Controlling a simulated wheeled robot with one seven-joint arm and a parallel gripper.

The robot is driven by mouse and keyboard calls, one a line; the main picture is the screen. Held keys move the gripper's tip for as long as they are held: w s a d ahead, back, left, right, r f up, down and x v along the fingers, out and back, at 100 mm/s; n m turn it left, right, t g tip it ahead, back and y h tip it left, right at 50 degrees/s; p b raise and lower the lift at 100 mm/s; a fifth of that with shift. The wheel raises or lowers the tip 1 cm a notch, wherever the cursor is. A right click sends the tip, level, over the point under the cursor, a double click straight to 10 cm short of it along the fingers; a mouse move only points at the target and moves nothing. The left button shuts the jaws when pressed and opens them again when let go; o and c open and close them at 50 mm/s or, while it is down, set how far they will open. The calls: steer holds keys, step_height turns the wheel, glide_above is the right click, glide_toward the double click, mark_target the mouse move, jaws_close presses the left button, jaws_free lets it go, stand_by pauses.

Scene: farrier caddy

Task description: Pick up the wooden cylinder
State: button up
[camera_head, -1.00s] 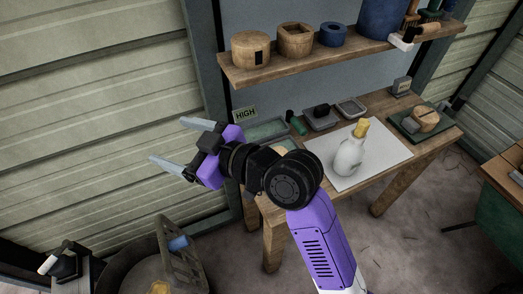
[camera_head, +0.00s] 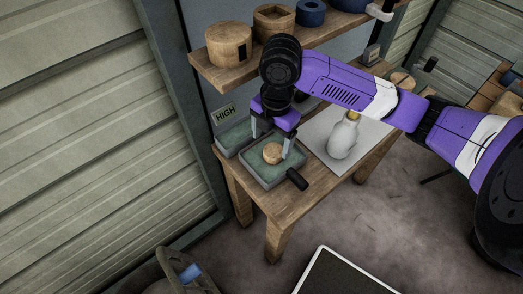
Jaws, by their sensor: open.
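A small light-wood cylinder (camera_head: 272,153) sits in the nearer of two green-lined grey trays (camera_head: 252,173) at the left end of the workbench. My gripper (camera_head: 270,148) points down over this tray with its jaws open. One grey finger is to the upper left of the cylinder and the other close to its right side. The cylinder appears to lie between or just below the fingertips; I cannot tell whether either finger touches it.
A "HIGH" label (camera_head: 225,113) stands behind the trays. A dark cylinder (camera_head: 297,180) is at the near tray's right corner. A white bottle (camera_head: 343,137) stands on a pale sheet to the right. A shelf (camera_head: 207,73) with wooden blocks overhangs the bench close to my arm.

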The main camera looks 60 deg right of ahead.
mark_target(272, 152)
steer(key=shift+s+d+f, duration=0.1)
steer(key=shift+s+d, duration=0.25)
steer(key=shift+d, duration=0.05)
steer(key=shift+d+f, duration=0.1)
steer(key=shift+f, duration=0.15)
steer(key=f, duration=0.4)
steer(key=f+p, duration=0.1)
steer(key=f, duration=0.2)
steer(key=shift+w+a+f, duration=0.1)
steer(key=shift+w+a, duration=0.15)
jaws_close()
